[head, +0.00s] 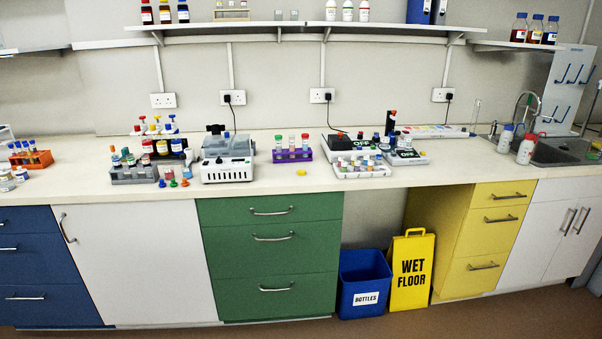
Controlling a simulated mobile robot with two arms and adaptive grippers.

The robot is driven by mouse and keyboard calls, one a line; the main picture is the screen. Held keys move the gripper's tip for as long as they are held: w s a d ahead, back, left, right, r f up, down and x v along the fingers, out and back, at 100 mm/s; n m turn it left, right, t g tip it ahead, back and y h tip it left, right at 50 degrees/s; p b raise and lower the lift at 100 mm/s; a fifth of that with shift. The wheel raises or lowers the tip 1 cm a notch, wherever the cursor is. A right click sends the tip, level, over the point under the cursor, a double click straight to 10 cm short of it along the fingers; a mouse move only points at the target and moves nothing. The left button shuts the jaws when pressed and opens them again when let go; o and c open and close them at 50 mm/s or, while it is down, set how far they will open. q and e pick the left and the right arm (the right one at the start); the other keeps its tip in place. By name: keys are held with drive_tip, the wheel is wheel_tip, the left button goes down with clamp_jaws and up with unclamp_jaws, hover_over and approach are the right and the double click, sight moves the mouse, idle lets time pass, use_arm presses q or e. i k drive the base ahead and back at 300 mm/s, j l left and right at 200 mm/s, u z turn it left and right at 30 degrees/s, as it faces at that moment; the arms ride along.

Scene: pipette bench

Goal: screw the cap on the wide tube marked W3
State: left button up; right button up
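Neither of my grippers shows in the head view. No marking W3 can be read at this size, so I cannot tell which tube is the wide tube W3. A purple rack (292,156) near the middle of the bench holds tubes with green and red caps. A grey rack (134,175) on the left holds several tubes with coloured tops. A small yellow piece (301,173), perhaps a cap, lies on the bench in front of the purple rack. Small blue, green and orange pieces (173,183), perhaps caps, stand beside the grey rack.
A white device (228,172) stands between the two racks. A white tray (362,172) with small vials and dark-topped devices (407,157) stand right of the purple rack. An orange rack (32,159) is far left. The bench front (450,172) right of the tray is clear.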

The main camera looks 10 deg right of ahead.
sight(292, 138)
drive_tip(key=i+j, duration=0.45)
drive_tip(key=i, duration=0.2)
drive_tip(key=i+j+z, duration=0.1)
drive_tip(key=i+j, duration=0.3)
drive_tip(key=i, duration=0.25)
drive_tip(key=i+j, duration=0.5)
drive_tip(key=i, duration=0.15)
